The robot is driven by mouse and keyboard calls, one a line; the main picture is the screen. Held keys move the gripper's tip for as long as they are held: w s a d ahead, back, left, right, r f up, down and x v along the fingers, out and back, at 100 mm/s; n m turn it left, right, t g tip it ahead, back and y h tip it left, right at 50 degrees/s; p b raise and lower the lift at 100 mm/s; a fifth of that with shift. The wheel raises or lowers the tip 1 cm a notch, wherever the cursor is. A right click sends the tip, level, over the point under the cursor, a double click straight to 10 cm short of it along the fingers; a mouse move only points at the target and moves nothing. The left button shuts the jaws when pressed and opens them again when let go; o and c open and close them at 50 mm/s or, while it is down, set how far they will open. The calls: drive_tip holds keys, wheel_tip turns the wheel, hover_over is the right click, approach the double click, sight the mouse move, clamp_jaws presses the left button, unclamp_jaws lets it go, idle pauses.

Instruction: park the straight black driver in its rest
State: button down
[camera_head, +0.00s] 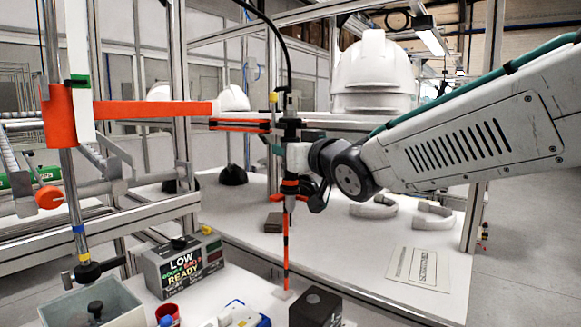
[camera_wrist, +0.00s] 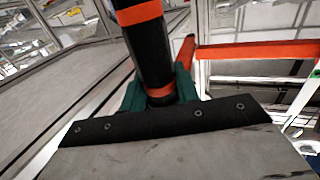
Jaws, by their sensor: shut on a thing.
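The straight black driver (camera_head: 290,187) has orange bands and stands upright near the middle of the head view. A black hose loops up from its top. My gripper (camera_head: 284,150) is shut around its body from the right. In the wrist view the driver (camera_wrist: 151,55) rises between the green fingers of my gripper (camera_wrist: 160,90). A thin orange-and-black shaft (camera_head: 286,245) runs down below the driver to a small pale pad on the bench; I cannot tell whether it belongs to the driver. I cannot clearly pick out the rest.
A long orange bar (camera_head: 150,110) on a post reaches in from the left, with a shorter orange bar (camera_head: 240,125) close by the driver. A white helmet shell (camera_head: 374,75) stands behind. A grey display box (camera_head: 180,265), grey bin (camera_head: 95,308) and black block (camera_head: 315,306) crowd the near bench.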

drive_tip(key=shift+c, duration=1)
unclamp_jaws()
drive_tip(key=shift+s, duration=0.1)
drive_tip(key=v, duration=1.1)
drive_tip(key=shift+f, duration=0.1)
